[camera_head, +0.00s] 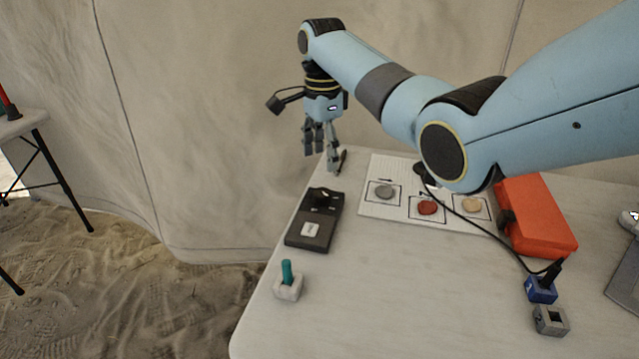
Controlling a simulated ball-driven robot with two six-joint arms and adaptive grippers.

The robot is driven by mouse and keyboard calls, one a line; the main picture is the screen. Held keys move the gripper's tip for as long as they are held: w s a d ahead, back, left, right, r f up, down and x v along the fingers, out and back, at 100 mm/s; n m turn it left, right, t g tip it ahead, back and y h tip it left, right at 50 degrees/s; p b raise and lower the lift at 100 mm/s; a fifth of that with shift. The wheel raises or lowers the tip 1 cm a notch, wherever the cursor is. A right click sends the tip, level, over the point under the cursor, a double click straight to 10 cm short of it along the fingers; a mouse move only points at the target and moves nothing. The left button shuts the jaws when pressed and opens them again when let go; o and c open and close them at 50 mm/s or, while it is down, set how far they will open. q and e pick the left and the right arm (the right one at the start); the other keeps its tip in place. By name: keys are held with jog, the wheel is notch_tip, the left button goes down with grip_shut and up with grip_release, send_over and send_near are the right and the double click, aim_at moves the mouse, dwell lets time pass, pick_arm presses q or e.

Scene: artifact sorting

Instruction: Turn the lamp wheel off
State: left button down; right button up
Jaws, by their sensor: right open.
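A dark control box (315,220) lies on the left part of the table. A small wheel or knob (321,197) sits at its far end, with small markings near it too small to read. A pale square plate (311,229) is on its near half. My right gripper (325,160) hangs above the table's far left corner, beyond the box, open and empty, with its fingers pointing down. It appears apart from the wheel. A dark object (424,172), perhaps the lamp, shows partly behind my right arm. My left gripper is out of view.
A white mat (375,208) holds three stones in marked squares. An orange case (537,218) stands at right. A black plug stands in a blue block (541,290), beside a grey block (551,320). A pale block (288,288) holds a teal peg. The table's front middle is clear.

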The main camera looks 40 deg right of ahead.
jog(key=shift+w+f, duration=0.25)
jog(key=shift+f, duration=0.05)
jog(key=b, duration=0.1)
send_over(321, 192)
notch_tip(321, 192, down, 5)
jog(key=shift+s+r, duration=0.1)
notch_tip(321, 192, down, 4)
jog(key=shift+r+b, duration=0.1)
jog(key=shift+b, duration=0.6)
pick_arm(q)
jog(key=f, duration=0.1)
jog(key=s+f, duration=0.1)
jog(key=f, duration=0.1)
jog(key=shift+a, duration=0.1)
pick_arm(e)
jog(key=shift+f, duration=0.5)
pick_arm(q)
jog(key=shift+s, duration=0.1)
pick_arm(e)
jog(key=shift+c, duration=0.2)
jog(key=c, duration=0.5)
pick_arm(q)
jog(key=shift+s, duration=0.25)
pick_arm(e)
jog(key=c, duration=0.6)
